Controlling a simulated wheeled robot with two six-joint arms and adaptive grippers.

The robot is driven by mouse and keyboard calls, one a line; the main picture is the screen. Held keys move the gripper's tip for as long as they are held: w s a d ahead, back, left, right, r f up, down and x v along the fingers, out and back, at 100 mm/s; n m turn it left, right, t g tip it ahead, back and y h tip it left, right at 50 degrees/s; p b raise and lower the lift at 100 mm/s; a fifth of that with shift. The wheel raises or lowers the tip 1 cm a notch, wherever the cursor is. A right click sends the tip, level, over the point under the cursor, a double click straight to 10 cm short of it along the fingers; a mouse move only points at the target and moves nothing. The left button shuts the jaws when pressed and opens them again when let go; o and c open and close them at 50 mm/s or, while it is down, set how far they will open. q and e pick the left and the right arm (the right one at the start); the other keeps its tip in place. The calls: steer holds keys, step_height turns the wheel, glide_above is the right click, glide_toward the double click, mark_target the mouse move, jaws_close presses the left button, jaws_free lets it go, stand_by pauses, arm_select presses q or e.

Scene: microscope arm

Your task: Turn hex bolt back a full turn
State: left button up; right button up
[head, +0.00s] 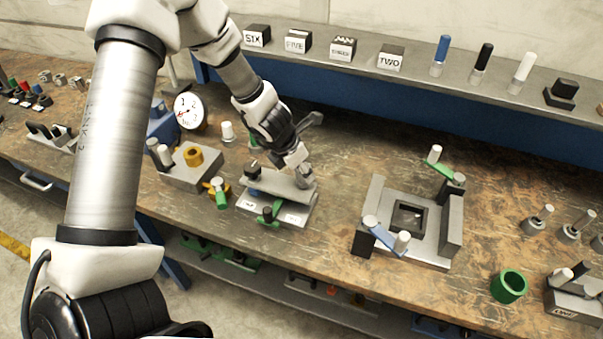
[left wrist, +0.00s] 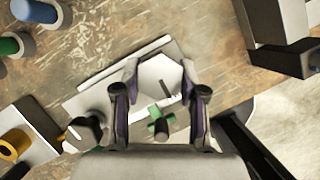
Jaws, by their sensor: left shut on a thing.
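The grey hex bolt (head: 305,180) stands at the right end of a grey metal fixture (head: 285,213) on the workbench. My left gripper (head: 298,166) reaches down from above and is shut on the bolt's head. In the left wrist view the hexagonal head (left wrist: 160,72) sits between the two fingers, with a dark mark on its face. The lower part of the bolt is partly hidden in the head view. My right gripper is not in view.
A green-handled part (head: 268,212) is at the fixture's front. A grey block with a yellow ring (head: 193,156) and a dial gauge (head: 190,112) stand to the left. A U-shaped fixture (head: 450,228) stands to the right. The bench between the fixtures is clear.

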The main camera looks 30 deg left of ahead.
arm_select(q)
steer(key=shift+s+f, duration=0.1)
stand_by(0.3)
steer(key=o, duration=1.1)
steer(key=shift+o, duration=0.2)
steer(key=shift+v, duration=0.9)
steer(key=v, duration=0.5)
steer(key=shift+s+r, duration=0.1)
steer(key=shift+r, duration=0.25)
